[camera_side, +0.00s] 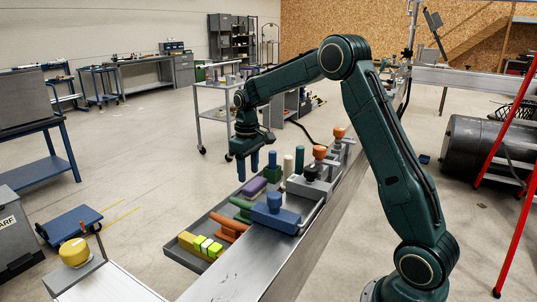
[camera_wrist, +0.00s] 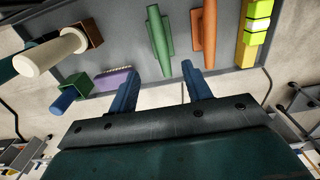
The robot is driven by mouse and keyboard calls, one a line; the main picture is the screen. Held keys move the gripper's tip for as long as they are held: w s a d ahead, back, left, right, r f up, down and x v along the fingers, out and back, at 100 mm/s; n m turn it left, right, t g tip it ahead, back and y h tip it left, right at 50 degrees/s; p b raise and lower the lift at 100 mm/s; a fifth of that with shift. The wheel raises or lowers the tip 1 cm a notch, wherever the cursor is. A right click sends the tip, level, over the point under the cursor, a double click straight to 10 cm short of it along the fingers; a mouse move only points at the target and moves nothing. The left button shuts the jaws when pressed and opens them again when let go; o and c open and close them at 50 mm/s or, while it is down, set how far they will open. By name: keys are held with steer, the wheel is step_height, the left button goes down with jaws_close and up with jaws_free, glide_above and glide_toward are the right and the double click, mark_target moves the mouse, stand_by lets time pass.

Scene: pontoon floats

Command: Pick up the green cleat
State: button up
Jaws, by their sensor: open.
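The green cleat (camera_wrist: 158,35) lies in the grey tray, a long bar with a wider middle block. It also shows in the side view (camera_side: 241,207), between a purple piece (camera_side: 254,187) and an orange cleat (camera_side: 229,228). My gripper (camera_side: 248,168) points down above the tray, open and empty. In the wrist view my gripper's blue fingers (camera_wrist: 161,70) are spread, with the near end of the green cleat appearing between their tips. The cleat's main part lies beyond the fingertips. I see no contact with it.
A yellow piece with bright bands (camera_side: 200,246) lies at the tray's near end. A blue block with a round post (camera_side: 276,214) stands right of the cleats. A green box with a blue cylinder (camera_wrist: 76,90) is left of the purple piece in the wrist view.

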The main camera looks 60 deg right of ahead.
mark_target(249, 205)
steer(key=shift+f, duration=3.95)
steer(key=shift+w+a+f, duration=0.1)
steer(key=shift+w+f, duration=0.05)
steer(key=shift+f, duration=2.45)
jaws_close()
